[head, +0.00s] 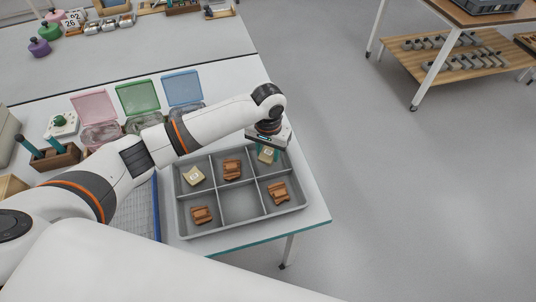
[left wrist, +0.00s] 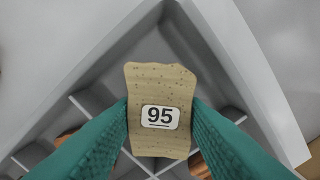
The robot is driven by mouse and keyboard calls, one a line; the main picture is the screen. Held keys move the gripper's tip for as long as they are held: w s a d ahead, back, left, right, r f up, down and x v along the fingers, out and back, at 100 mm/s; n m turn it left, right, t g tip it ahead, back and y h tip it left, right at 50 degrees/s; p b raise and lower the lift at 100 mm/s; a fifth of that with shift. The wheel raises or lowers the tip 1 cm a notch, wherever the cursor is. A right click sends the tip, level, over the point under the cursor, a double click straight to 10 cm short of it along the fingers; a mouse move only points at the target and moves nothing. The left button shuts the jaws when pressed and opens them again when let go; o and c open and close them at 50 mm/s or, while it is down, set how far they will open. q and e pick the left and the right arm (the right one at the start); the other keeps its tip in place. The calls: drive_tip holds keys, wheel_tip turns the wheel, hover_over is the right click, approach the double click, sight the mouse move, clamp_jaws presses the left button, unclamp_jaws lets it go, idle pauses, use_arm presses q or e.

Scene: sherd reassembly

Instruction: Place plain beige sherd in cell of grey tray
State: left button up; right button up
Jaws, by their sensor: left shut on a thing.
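The plain beige sherd (left wrist: 160,88), speckled and with a white label reading 95, is between the teal fingers of my left gripper (left wrist: 160,125). In the head view the sherd (head: 267,155) shows under the gripper, at the back right cell of the grey tray (head: 241,236). The left gripper is shut on it. In the left wrist view a corner of the tray lies beyond the sherd. I cannot tell whether the sherd touches the cell floor. My right gripper is not in view.
Another beige sherd (head: 194,176) lies in the back left cell. Brown sherds (head: 232,170) (head: 201,215) (head: 278,193) lie in the back middle, front left and front right cells. The front middle cell is empty. Pink, green and blue lidded boxes (head: 183,88) stand behind the tray.

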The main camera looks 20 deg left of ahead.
sight(268, 153)
use_arm(q)
drive_tip(key=shift+f, duration=1.1)
drive_tip(key=shift+f, duration=0.15)
drive_tip(key=o, duration=1)
wheel_tip(268, 153, up, 12)
drive_tip(key=shift+r, duration=0.2)
